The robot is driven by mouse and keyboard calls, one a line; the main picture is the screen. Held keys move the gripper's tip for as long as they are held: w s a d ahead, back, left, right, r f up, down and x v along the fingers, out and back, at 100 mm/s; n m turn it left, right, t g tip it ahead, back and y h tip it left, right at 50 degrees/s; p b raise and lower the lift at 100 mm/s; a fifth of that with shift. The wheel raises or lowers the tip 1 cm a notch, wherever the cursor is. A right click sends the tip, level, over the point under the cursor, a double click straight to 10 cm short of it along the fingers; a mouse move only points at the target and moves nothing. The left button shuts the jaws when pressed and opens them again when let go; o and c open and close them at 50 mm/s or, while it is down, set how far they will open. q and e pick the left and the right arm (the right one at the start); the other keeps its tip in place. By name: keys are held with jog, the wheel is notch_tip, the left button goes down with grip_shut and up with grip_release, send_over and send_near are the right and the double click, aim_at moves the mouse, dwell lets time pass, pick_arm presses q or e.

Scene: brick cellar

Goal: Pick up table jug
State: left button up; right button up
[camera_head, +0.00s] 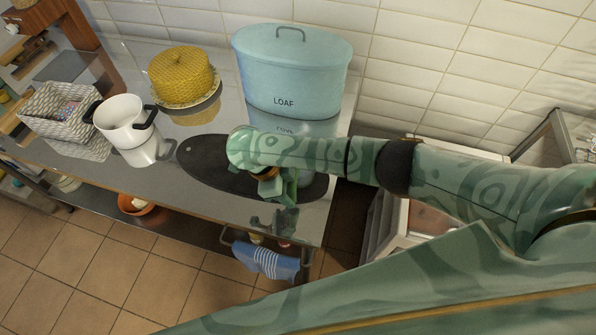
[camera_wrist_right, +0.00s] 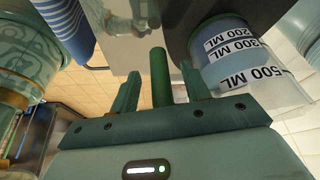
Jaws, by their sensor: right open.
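A container with white bands marked in ML (camera_wrist_right: 235,50) shows at the upper right of the right wrist view. It is the only thing there that looks like a jug. I cannot make it out in the head view, where my right arm covers part of the counter. My right gripper (camera_head: 284,188) hangs over the dark oval board (camera_head: 205,165). Its fingers (camera_wrist_right: 160,88) are open in the wrist view, with the container to the right of them, not between them. A green upright rod (camera_wrist_right: 159,76) shows between the fingers; I cannot tell what it is. My left gripper is not in view.
A blue LOAF bin (camera_head: 290,75) stands at the back of the shiny counter, by the tiled wall. A yellow domed dish (camera_head: 182,75), a white pot (camera_head: 122,120) and a patterned basket (camera_head: 62,115) stand at left. A striped towel (camera_head: 267,260) hangs at the front.

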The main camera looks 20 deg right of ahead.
grip_shut()
jog(key=shift+r, duration=0.1)
jog(key=shift+r, duration=0.15)
